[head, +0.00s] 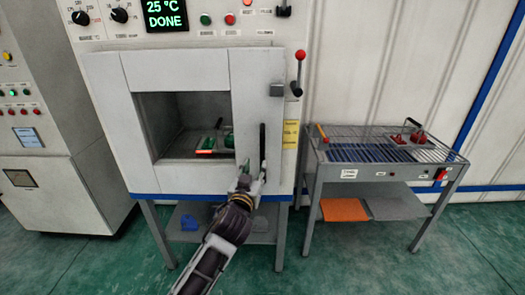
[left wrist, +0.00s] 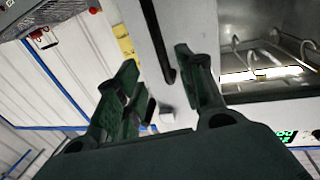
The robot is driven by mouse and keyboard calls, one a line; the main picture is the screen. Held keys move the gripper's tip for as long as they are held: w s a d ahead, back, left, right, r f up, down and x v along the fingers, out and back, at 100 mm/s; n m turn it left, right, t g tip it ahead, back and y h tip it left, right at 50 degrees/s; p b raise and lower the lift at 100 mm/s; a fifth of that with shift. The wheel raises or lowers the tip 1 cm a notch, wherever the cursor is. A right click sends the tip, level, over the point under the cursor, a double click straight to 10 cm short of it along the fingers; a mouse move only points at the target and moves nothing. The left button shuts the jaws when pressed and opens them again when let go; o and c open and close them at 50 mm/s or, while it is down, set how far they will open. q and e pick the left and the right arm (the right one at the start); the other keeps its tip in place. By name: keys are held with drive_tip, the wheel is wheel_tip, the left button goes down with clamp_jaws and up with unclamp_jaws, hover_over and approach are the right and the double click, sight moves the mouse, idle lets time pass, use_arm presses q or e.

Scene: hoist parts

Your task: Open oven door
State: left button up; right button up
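The white oven door (head: 177,72) has a square window that shows the oven's inside. It looks shut. Its black upright handle (head: 262,150) is on the door's right side, and it also shows in the left wrist view (left wrist: 159,45). My left gripper (head: 251,174) is at the handle's lower end. In the left wrist view its two dark green fingers (left wrist: 158,78) are spread apart, with the lower end of the handle in line with the gap between them. I cannot tell whether they touch it. My right gripper is out of view.
A red-knobbed lever (head: 299,72) stands right of the door. Green parts (head: 220,138) lie inside the oven. A display (head: 166,14) reads 25 °C DONE. A metal rack table (head: 385,153) stands to the right. A control cabinet (head: 45,150) stands to the left.

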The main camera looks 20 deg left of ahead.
use_arm(q)
approach(262, 151)
drive_tip(key=shift+w, duration=1.25)
drive_tip(key=shift+w+a+p, duration=0.15)
drive_tip(key=shift+w+p, duration=0.15)
drive_tip(key=shift+w, duration=0.6)
drive_tip(key=shift+w+a+p, duration=0.15)
drive_tip(key=shift+w+p, duration=0.1)
drive_tip(key=shift+w, duration=0.7)
drive_tip(key=shift+w+a, duration=0.1)
drive_tip(key=shift+w, duration=2.25)
drive_tip(key=shift+a, duration=0.1)
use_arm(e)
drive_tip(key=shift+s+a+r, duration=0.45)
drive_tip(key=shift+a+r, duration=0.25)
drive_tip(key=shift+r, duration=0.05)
use_arm(q)
drive_tip(key=shift+w, duration=0.1)
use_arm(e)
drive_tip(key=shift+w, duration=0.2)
use_arm(q)
drive_tip(key=shift+c, duration=0.9)
clamp_jaws()
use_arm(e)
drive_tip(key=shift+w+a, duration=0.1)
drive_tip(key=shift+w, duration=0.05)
